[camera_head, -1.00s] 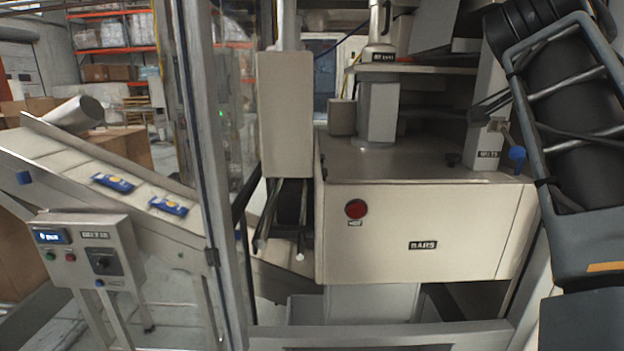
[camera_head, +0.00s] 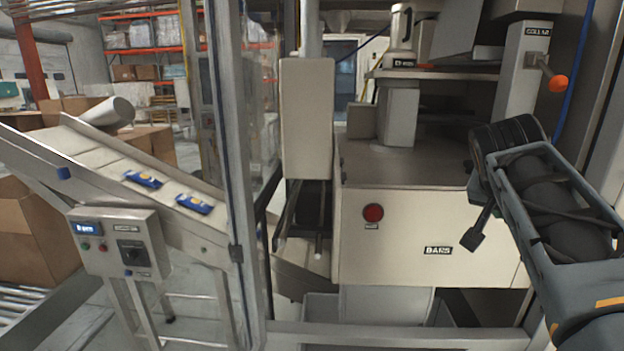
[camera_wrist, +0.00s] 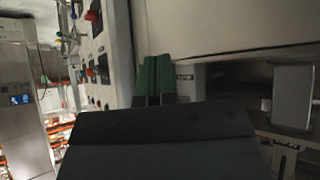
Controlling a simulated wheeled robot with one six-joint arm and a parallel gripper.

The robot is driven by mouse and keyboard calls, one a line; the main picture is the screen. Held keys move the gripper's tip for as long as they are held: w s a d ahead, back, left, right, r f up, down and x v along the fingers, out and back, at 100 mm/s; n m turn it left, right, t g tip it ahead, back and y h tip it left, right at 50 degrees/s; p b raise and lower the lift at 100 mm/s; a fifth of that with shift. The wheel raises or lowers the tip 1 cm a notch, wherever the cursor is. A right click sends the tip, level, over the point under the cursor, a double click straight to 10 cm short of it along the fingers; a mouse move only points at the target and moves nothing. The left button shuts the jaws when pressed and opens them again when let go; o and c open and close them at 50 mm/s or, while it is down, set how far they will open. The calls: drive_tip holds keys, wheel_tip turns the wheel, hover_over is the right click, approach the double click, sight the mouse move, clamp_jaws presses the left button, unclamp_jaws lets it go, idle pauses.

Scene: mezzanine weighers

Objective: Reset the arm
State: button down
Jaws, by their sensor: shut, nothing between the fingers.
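My arm (camera_head: 560,215) reaches in from the right edge in the head view, bent in front of the pale machine cabinet. My gripper (camera_wrist: 154,80) shows in the wrist view as two green fingers side by side, shut and empty. They point toward a pale panel edge with a small dark label. I cannot tell from these views how far the fingers are from that panel. In the head view the fingers are not clearly made out.
The cabinet (camera_head: 400,228) with a red button (camera_head: 373,212) stands ahead. An orange-knobbed lever (camera_head: 558,83) is above my arm. A metal frame post (camera_head: 228,150) stands left of centre. A conveyor (camera_head: 100,160) carries two blue packs, above a control box (camera_head: 120,245).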

drive_tip(key=s+a+f+n+g+y+p, duration=0.1)
drive_tip(key=s+a+f+n+y+p, duration=0.2)
drive_tip(key=a+f, duration=0.5)
drive_tip(key=s+a+f+n+g+y+p, duration=0.1)
drive_tip(key=s+a+f+n+y+p, duration=0.2)
drive_tip(key=s+a+f+n+p, duration=0.3)
drive_tip(key=a+f+p, duration=0.1)
drive_tip(key=a+f, duration=0.1)
drive_tip(key=a, duration=0.2)
drive_tip(key=shift+s+a+f+y, duration=0.15)
drive_tip(key=shift+s+a+y, duration=0.15)
drive_tip(key=shift+y, duration=0.1)
